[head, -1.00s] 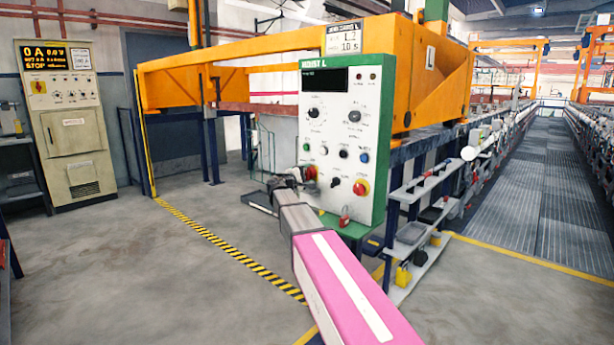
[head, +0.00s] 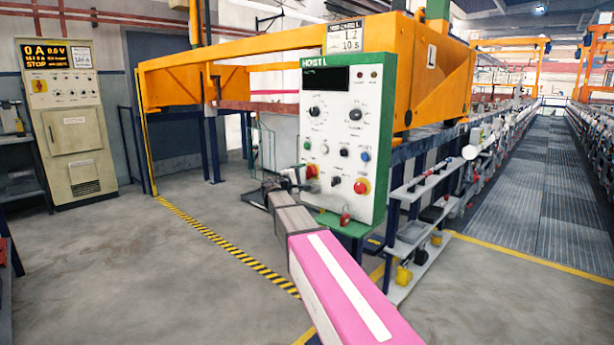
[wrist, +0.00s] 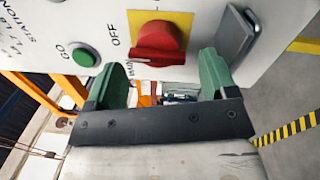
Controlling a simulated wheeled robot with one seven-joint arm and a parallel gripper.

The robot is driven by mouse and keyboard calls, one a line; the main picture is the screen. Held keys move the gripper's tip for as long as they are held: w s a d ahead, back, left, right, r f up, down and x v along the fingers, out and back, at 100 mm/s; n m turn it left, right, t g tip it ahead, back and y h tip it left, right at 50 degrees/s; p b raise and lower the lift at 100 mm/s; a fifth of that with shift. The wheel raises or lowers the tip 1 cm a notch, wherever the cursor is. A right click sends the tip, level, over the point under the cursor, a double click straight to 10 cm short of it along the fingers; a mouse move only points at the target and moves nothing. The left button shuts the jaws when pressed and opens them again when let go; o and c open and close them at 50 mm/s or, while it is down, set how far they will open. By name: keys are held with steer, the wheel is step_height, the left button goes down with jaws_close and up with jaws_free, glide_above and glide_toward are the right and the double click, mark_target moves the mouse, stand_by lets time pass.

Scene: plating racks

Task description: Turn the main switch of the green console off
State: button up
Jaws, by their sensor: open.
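The green console (head: 375,160), marked HOIST L, has a white front panel in a green frame. Its main switch (wrist: 162,42) is a red rotary knob on a yellow plate, with OFF printed to its left in the wrist view. The knob's grip bar lies nearly level across that view. In the head view the switch (head: 311,172) is at the panel's lower left. My gripper (wrist: 162,66) is open, its green fingers on either side of the knob's near edge. I cannot tell whether they touch it. In the head view my gripper (head: 284,184) is small and partly unclear.
A green GO button (wrist: 85,57) and a grey metal flap (wrist: 238,42) flank the switch. A red emergency button (head: 361,186) is at the panel's lower right. A beige cabinet (head: 75,130) stands at left. The floor left of the console is clear.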

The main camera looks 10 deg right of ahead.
steer(key=v, duration=0.7)
steer(key=shift+s+a, duration=0.25)
steer(key=shift+a, duration=0.05)
